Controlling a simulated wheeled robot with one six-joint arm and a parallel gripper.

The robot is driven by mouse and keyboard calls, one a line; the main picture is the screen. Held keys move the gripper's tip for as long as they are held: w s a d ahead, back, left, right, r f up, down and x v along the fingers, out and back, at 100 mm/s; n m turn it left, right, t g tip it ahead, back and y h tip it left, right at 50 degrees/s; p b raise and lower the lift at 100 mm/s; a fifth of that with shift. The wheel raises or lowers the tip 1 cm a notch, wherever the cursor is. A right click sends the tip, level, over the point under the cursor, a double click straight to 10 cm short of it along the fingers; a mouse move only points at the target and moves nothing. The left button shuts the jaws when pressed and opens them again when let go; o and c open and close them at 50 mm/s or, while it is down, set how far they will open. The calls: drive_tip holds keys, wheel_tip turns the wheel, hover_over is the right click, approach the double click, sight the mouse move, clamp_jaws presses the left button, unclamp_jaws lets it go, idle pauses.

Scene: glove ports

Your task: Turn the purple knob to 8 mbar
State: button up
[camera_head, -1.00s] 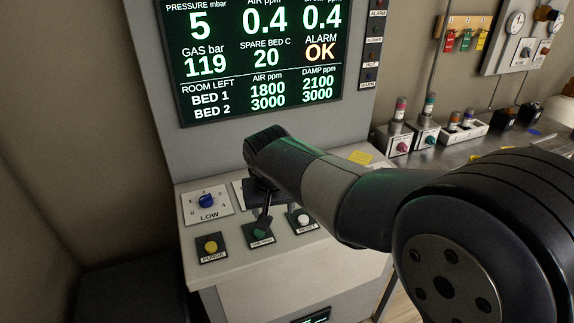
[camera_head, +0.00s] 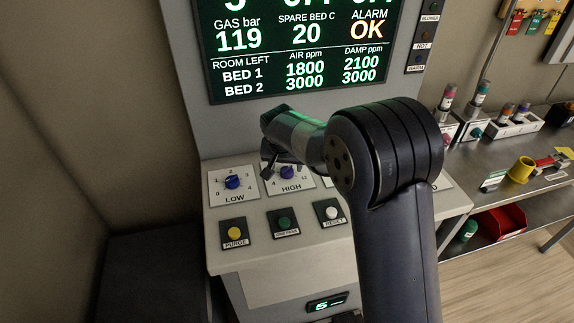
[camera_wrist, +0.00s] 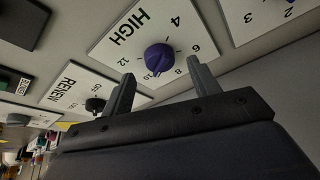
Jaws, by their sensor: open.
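The purple knob (camera_wrist: 159,58) sits at the middle of the white HIGH dial plate (camera_wrist: 130,35) in the wrist view. Numbers 4, 6, 10 and 12 are readable around it; its pointer direction is hard to make out. In the head view the HIGH plate (camera_head: 291,188) is partly behind my gripper (camera_head: 281,172). In the wrist view my gripper (camera_wrist: 160,76) is open, its two fingers apart on the near side of the knob, with nothing between them. I cannot tell whether either finger touches the knob.
A LOW dial with a blue knob (camera_head: 232,182) is left of HIGH. Yellow (camera_head: 234,233), green (camera_head: 285,223) and white (camera_head: 331,213) buttons line the panel front. The screen (camera_head: 300,60) rises behind; a bench with fittings is right.

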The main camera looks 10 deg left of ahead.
sight(288, 169)
drive_tip(key=shift+x, duration=1.5)
drive_tip(key=c, duration=1)
drive_tip(key=n, duration=0.2)
drive_tip(key=n+y+b, duration=0.1)
drive_tip(key=n, duration=0.1)
drive_tip(key=n+y+b, duration=0.1)
drive_tip(key=n, duration=0.1)
drive_tip(key=shift+w+d+f+g, duration=0.1)
drive_tip(key=shift+w+d+g, duration=0.05)
drive_tip(key=shift+d+g, duration=0.15)
drive_tip(key=n+y+b, duration=0.1)
drive_tip(key=n, duration=0.2)
drive_tip(key=n+g+b, duration=0.1)
drive_tip(key=n+b, duration=0.1)
drive_tip(key=shift+w+d+n+g+y, duration=0.15)
drive_tip(key=shift+n+g+y, duration=0.15)
drive_tip(key=shift+n+y, duration=0.1)
